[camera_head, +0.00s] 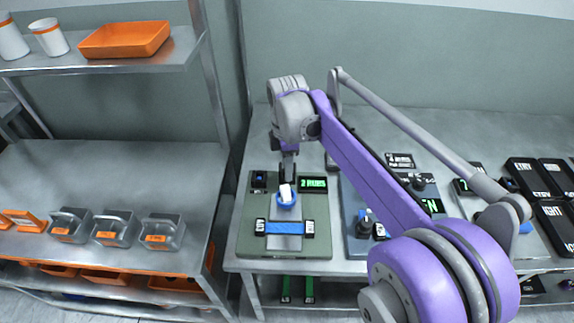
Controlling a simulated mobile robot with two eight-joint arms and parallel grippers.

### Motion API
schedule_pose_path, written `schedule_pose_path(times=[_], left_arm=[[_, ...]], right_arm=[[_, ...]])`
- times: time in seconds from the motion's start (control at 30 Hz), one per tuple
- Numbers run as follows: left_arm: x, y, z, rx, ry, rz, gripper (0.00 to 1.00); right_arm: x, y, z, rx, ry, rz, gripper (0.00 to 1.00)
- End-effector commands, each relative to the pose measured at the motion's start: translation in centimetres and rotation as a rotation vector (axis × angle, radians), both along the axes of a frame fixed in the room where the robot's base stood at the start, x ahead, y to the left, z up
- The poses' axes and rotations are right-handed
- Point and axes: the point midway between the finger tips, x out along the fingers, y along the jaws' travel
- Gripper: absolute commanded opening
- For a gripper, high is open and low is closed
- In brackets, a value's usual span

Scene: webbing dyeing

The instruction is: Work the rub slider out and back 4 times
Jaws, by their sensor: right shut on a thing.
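The rub slider (287,202) is a blue round base with a white block on top, on a grey-green test plate (255,243) on the right-hand bench. Just in front of it a blue webbing strip (284,228) lies across the plate between two black end clamps. A small green display (313,184) on the plate appears to read "2 RUBS". My right gripper (287,183) points down and is shut on the slider's white top. My right arm crosses the view from the lower right. My left gripper is not in view.
Another device with a dark knob (364,223) stands to the right, partly behind my arm. Black labelled boxes (535,177) lie at the far right. An orange tray (125,39) sits on the shelf above.

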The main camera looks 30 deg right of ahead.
Motion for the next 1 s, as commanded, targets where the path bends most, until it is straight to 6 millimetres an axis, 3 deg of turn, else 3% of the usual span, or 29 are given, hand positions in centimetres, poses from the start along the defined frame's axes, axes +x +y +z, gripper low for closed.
schedule_pose_path(times=[0.4, 0.6, 0.87, 0.9, 1.0], left_arm=[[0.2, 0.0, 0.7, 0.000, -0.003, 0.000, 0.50], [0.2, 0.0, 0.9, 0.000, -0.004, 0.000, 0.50], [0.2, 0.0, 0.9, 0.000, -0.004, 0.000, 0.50], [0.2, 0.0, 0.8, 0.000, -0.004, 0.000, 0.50], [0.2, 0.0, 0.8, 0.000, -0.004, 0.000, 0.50]], right_arm=[[-7.8, 4.9, 0.1, 0.002, 0.000, 0.004, 0.00], [-9.3, 5.8, 0.0, 0.002, 0.002, 0.001, 0.00], [-9.5, 5.8, -0.1, 0.004, 0.005, 0.001, 0.00], [-9.5, 5.9, -0.1, 0.004, 0.006, 0.001, 0.35], [-9.5, 5.8, -0.1, 0.004, 0.005, 0.001, 0.53]])
